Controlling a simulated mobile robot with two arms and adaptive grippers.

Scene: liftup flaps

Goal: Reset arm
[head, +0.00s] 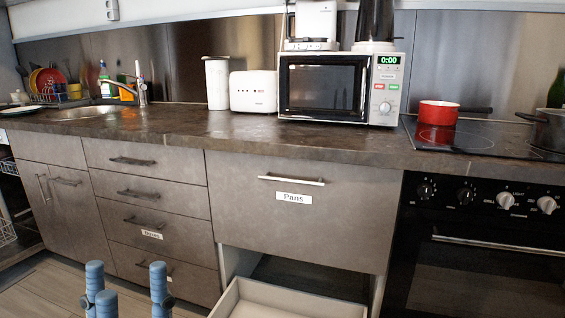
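My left gripper (127,283) shows at the bottom left as several blue-tipped fingers standing upright. The fingers are spread apart with nothing between them, in front of the lower drawers and the floor. The rest of that arm is below the picture. My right gripper is not in view. The grey front labelled "Pans" (300,220) stands upright under the counter, with a metal handle (291,180). Below it is an open dark space with a pale drawer or tray (250,297) sticking out, cut off by the bottom edge.
A drawer stack (150,205) stands left of the front. The oven (480,250) is on the right. The counter (190,130) holds a microwave (335,88), a toaster (253,91) and a white canister (216,84). A red pot (438,113) sits on the stove.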

